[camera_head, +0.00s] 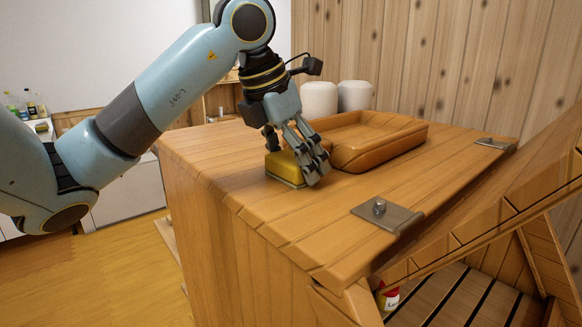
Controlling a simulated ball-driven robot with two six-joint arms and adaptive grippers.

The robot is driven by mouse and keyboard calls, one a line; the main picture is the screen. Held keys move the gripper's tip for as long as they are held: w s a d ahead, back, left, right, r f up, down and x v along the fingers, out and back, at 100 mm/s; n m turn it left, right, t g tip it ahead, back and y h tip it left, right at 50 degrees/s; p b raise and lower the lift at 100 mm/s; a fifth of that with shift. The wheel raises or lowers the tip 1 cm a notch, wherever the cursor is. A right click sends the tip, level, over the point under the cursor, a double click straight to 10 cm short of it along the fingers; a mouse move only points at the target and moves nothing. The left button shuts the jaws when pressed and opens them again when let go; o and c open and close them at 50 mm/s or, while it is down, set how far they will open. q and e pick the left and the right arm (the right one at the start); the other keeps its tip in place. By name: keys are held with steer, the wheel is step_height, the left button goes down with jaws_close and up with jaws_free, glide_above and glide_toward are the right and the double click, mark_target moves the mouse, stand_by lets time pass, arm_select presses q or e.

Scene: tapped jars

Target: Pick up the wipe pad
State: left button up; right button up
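The wipe pad (282,168) is a yellow block with a paler underside. It lies on the wooden cabinet top near its left edge. My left gripper (293,160) points down over it. One finger is at the pad's far left side and the other finger is at its right side, covering its right part. The fingers stand apart around the pad, but I cannot tell whether they press on it. The pad appears to rest on the wood. My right gripper is not in view.
A wooden tray (388,150) lies close to the right of the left gripper. Two white rounded jars (319,99) stand behind it. Metal plates (386,214) are fixed on the cabinet top. A raised wooden lid (480,225) slants over a slatted compartment holding a red-and-white item (389,299).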

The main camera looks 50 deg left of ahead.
arm_select(q)
steer(key=c, duration=0.4)
steer(key=shift+o, duration=0.2)
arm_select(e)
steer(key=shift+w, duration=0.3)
arm_select(q)
steer(key=shift+r, duration=0.2)
step_height(320, 180, up, 5)
steer(key=shift+f, duration=0.1)
step_height(320, 180, up, 4)
steer(key=p, duration=0.4)
steer(key=shift+r+p, duration=0.45)
steer(key=shift+p, duration=0.15)
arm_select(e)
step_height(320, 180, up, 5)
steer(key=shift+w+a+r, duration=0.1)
